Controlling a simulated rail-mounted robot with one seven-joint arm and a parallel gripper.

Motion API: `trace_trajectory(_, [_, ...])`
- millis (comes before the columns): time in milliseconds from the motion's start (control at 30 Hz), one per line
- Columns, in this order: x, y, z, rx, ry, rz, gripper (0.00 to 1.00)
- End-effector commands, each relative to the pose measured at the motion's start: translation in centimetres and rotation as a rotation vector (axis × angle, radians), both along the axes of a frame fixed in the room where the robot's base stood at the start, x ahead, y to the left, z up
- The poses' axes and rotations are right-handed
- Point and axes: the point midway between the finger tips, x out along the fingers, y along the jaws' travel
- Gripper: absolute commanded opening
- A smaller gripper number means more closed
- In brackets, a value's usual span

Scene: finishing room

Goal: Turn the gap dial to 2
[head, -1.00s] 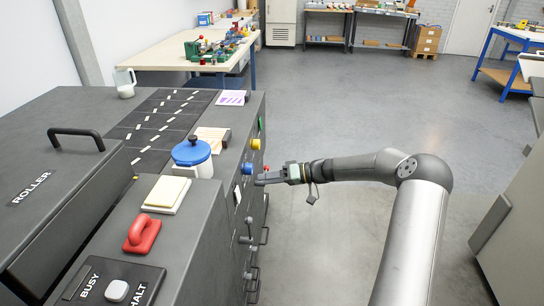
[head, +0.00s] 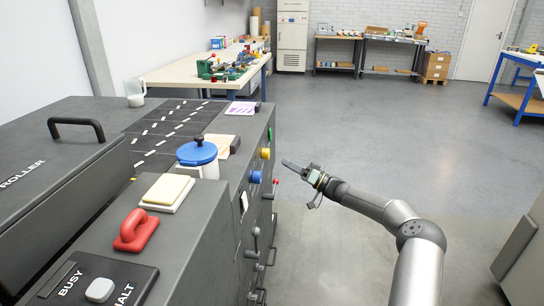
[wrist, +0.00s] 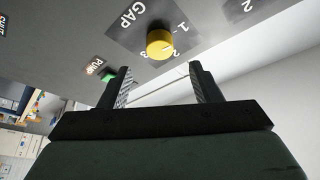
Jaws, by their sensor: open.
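The gap dial is a yellow round knob (wrist: 160,44) on a dark plate marked GAP, with the numbers 1, 2 and 3 around it. I cannot tell surely which number its pointer faces. In the head view the yellow dial (head: 265,153) is on the machine's right side face. In the wrist view my gripper's two fingers (wrist: 160,80) are apart and empty. The dial is beyond the fingertips, roughly between them, and not touched.
A green button (wrist: 107,76) is beside the GAP plate. A blue knob (head: 256,177), a small red knob (head: 276,182) and levers (head: 254,243) stick out of the same face. A blue-lidded pot (head: 197,160) stands on top.

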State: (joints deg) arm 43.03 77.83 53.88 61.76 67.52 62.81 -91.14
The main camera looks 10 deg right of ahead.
Motion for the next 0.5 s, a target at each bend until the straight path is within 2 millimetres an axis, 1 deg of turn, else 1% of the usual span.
trace_trajectory(33, [0.6, 1.1, 0.4, -0.001, -0.001, 0.002, 0.58])
trace_trajectory(200, [2.3, 3.6, 1.4, -0.002, -0.001, 0.002, 0.58])
trace_trajectory(400, [3.5, 5.4, 2.0, 0.000, 0.001, 0.002, 0.58])
trace_trajectory(500, [3.8, 5.7, 2.2, -0.001, 0.001, 0.000, 0.58])
